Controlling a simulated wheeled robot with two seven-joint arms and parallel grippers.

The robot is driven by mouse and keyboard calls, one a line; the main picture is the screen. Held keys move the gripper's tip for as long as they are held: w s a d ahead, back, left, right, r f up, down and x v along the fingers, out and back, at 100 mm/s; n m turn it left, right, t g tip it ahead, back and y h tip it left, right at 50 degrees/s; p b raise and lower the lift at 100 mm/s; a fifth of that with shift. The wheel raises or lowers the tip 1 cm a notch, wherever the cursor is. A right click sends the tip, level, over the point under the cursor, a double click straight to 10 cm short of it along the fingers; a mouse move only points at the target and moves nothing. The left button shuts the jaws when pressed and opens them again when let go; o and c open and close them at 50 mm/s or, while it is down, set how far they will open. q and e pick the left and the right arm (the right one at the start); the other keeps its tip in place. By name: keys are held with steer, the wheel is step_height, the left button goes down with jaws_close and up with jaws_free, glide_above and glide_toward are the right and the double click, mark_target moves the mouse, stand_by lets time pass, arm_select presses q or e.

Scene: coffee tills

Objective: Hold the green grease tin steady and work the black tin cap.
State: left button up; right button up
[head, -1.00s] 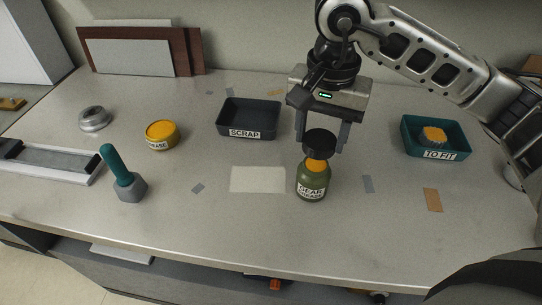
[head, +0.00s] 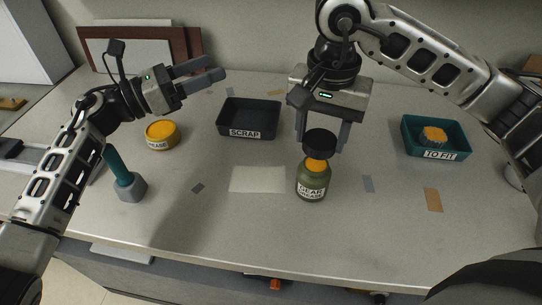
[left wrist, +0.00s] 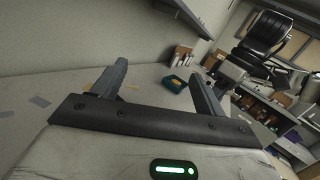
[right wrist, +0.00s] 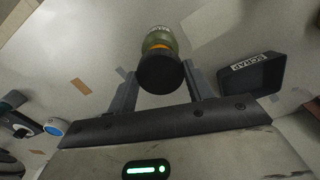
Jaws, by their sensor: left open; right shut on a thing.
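The green grease tin (head: 312,184) stands upright on the bench with its label facing me; it also shows in the right wrist view (right wrist: 158,38). The black tin cap (head: 319,144) is above its orange neck (head: 316,165), and I cannot tell whether it still touches the neck. My right gripper (head: 322,147) reaches down from behind and is shut on the cap, one finger on each side, as the right wrist view (right wrist: 160,72) shows. My left gripper (head: 213,68) is open and empty, raised at the back left, well away from the tin.
A dark SCRAP tray (head: 248,133) is left of the tin. A teal TO FIT tray (head: 446,155) at right holds a yellow ribbed piece (head: 433,135). A yellow GREASE tub (head: 161,134) and a teal-handled tool (head: 117,168) stand at left. A pale sheet (head: 257,179) lies beside the tin.

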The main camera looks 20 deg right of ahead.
arm_select(q)
steer(key=s+d+f+m+g+y, duration=0.3)
steer(key=s+d+f+m+g, duration=0.2)
steer(key=s+d, duration=0.15)
steer(key=m+g+y, duration=0.2)
steer(key=m+y, duration=0.2)
steer(key=y, duration=0.3)
glide_toward(304, 177)
steer(key=d+f, duration=0.1)
steer(key=f, duration=0.1)
steer(key=w+d+f, duration=0.1)
steer(key=f, duration=0.1)
steer(key=shift+d, duration=0.35)
steer(key=shift+m+g, duration=0.3)
steer(key=x, duration=0.7)
steer(key=shift+s+d+f, duration=0.15)
steer(key=shift+d+f, duration=0.05)
steer(key=shift+d, duration=0.15)
steer(key=c, duration=1.1)
steer(key=shift+f, duration=0.1)
steer(key=o, duration=1.3)
steer(key=shift+c, duration=0.2)
steer(key=c, duration=1.3)
